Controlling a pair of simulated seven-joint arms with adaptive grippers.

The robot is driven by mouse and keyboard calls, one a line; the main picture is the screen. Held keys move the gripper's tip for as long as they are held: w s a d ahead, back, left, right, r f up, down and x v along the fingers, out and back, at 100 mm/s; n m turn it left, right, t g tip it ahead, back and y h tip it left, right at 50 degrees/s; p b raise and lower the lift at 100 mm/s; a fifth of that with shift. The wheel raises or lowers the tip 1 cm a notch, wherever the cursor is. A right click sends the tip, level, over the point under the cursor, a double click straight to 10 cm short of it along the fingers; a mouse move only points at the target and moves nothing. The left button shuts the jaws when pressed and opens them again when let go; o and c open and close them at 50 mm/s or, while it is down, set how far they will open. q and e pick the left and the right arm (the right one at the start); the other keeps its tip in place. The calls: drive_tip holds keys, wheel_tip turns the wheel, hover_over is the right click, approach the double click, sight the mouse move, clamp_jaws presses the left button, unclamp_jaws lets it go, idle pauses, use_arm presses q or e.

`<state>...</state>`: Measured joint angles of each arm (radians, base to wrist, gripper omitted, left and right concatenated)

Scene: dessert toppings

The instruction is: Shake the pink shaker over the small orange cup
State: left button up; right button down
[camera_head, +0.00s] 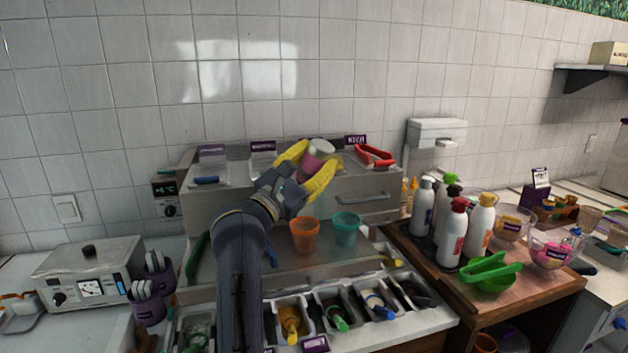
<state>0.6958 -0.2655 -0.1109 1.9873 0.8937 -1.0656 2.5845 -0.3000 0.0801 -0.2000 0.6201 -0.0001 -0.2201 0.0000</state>
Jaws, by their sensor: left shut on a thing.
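My left gripper (307,172) has yellow fingers and is shut on the pink shaker (314,160). The shaker has a pale top and is tilted, its top toward the upper right. It is held in the air above the counter, higher than the small orange cup (305,236). The orange cup stands upright on the steel surface, below the gripper. The fingers hide part of the shaker. My right gripper is not in view.
A teal cup (347,229) stands just right of the orange cup. Red tongs (375,156) lie on the steel unit behind. Topping bins with coloured spoons (337,318) line the front. Several bottles (451,234) and green tongs (489,272) are on the wooden board at right.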

sight(310, 147)
use_arm(q)
wheel_tip(310, 147, down, 4)
drive_tip(key=shift+r, duration=0.15)
idle(0.9)
drive_tip(key=shift+r, duration=3.9)
wheel_tip(310, 147, down, 8)
drive_tip(key=shift+f, duration=0.1)
drive_tip(key=shift+r, duration=0.2)
